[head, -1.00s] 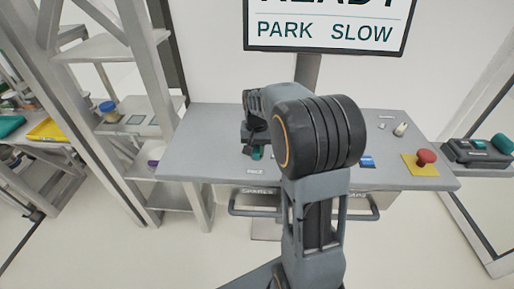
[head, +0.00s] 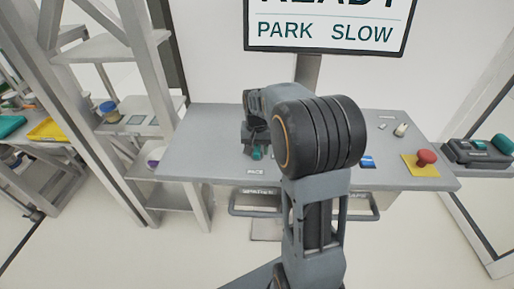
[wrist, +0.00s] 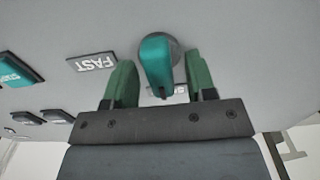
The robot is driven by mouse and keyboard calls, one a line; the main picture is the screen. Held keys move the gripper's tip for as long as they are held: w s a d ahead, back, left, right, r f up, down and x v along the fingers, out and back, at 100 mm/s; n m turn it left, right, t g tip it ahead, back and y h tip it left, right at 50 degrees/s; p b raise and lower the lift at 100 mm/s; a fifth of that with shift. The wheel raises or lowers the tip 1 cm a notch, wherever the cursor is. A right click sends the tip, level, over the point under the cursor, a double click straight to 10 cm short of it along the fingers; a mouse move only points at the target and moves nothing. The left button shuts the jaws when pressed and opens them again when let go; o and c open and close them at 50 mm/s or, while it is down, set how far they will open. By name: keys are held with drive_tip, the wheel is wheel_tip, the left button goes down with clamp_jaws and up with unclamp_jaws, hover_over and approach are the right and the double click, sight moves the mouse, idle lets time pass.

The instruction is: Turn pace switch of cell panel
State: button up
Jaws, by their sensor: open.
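The pace switch (wrist: 157,60) is a teal lever knob on a round dark base in the wrist view. Its handle points toward the gripper's body, slightly tilted. My gripper (wrist: 159,72) is open, with one green finger on each side of the knob and visible gaps between. A FAST label (wrist: 92,62) lies left of the knob; another label (wrist: 181,89) is partly hidden by the right finger. In the head view the teal switch (head: 257,153) shows just behind the PACE label (head: 255,172) on the grey cell panel (head: 205,135); my arm hides much of the panel.
A screen (head: 325,31) above reads PARK and SLOW. A red button (head: 426,158) on a yellow plate and a light knob (head: 401,129) are on the panel's right. Shelves (head: 110,46) stand left. Handles (head: 254,211) run below the front edge.

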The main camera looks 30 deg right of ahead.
sight(257, 147)
wheel_tip(257, 147, up, 14)
idle(0.6)
drive_tip(key=shift+f, duration=0.1)
idle(0.4)
